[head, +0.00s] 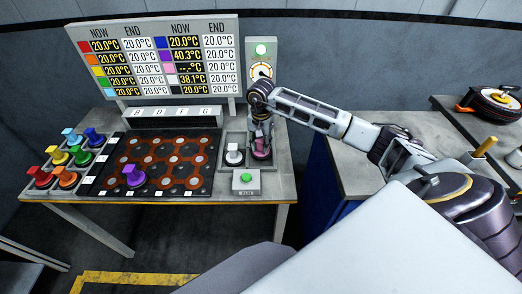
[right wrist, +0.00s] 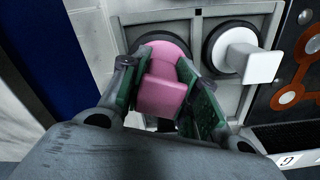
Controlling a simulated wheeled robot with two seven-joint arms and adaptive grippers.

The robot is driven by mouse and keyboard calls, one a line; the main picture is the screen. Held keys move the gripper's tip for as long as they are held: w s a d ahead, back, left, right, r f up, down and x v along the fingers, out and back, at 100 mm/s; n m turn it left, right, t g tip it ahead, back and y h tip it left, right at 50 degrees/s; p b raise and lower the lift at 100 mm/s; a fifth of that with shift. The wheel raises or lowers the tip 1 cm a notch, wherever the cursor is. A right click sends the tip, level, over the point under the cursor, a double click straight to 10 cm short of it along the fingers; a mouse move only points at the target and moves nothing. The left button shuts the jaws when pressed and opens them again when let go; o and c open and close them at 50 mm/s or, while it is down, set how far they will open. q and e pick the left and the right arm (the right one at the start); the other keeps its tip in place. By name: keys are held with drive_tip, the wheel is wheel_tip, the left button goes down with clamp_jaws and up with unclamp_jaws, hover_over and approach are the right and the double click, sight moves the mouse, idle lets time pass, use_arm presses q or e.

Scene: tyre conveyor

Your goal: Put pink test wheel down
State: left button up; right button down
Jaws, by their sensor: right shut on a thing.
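The pink test wheel (head: 262,154) is at the right slot of a grey two-slot holder (head: 227,167), beside the white wheel (head: 234,154). My right gripper (head: 261,142) reaches down onto it from above and is shut on it. In the right wrist view, the pink wheel's square handle (right wrist: 161,97) is between the two green-padded fingers, with its round pink base over a dark ring. I cannot tell whether the base rests fully in the slot. My left gripper is not in view.
The white wheel (right wrist: 248,62) stands close beside the gripper. A green button box (head: 246,181) sits in front of the holder. The dark board (head: 160,160) with a purple wheel (head: 134,175) lies to the left. Several coloured wheels stand farther left. A gauge panel (head: 261,70) rises behind.

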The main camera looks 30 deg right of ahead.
sight(261, 149)
drive_tip(key=shift+f+p, duration=0.35)
drive_tip(key=shift+f, duration=1.4)
drive_tip(key=shift+f, duration=0.15)
drive_tip(key=c, duration=1.1)
unclamp_jaws()
drive_tip(key=shift+o, duration=0.2)
drive_tip(key=shift+r, duration=0.3)
drive_tip(key=shift+r+b, duration=1.3)
drive_tip(key=shift+r, duration=4.55)
